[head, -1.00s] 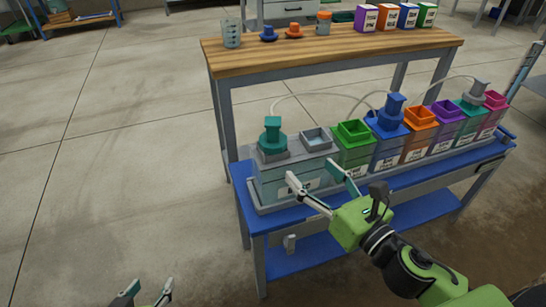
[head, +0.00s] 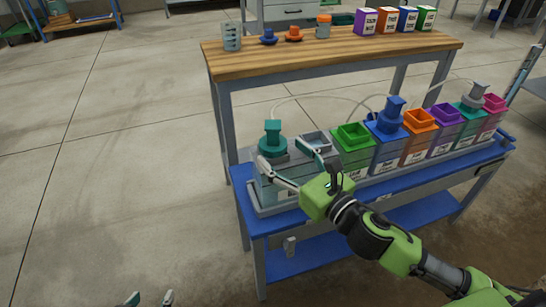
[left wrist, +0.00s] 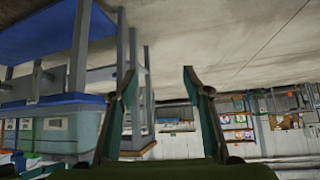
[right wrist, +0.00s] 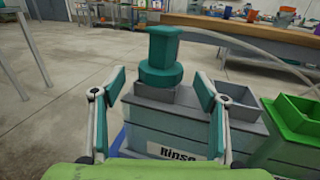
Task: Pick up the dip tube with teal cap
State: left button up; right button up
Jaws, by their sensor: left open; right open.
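The teal cap of the dip tube (head: 272,137) sits upright on the left end of the grey rinse tank (head: 262,187). In the right wrist view the teal cap (right wrist: 161,58) stands ahead, between my open fingers and beyond them; its tube is hidden inside the tank. My right gripper (head: 286,152) is open and empty in front of the tank, close to the cap. My left gripper (head: 150,299) is open and empty at the bottom edge, far from the tank.
Green (head: 351,150), blue (head: 388,152), orange, purple and other tanks stand in a row to the right on the blue bench (head: 245,214). A pale hose arches from the teal cap. A wooden-topped table (head: 340,48) behind holds a beaker, caps and cartons.

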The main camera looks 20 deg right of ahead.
aim_at(273, 143)
jog(key=shift+w+a+r, duration=0.1)
jog(key=shift+w+a, duration=0.05)
jog(key=shift+w, duration=0.45)
pick_arm(q)
jog(key=shift+w+d+r+t+b, duration=0.15)
jog(key=shift+w+d+r+t, duration=0.1)
jog(key=shift+w+r+t, duration=0.35)
jog(key=shift+w+d+r+t+b, duration=0.15)
jog(key=shift+w+d+r+t, duration=0.15)
jog(key=shift+w+r, duration=0.45)
pick_arm(e)
jog(key=shift+x, duration=2)
pick_arm(q)
jog(key=shift+f, duration=0.15)
jog(key=shift+a, duration=0.1)
pick_arm(e)
jog(key=c, duration=1.3)
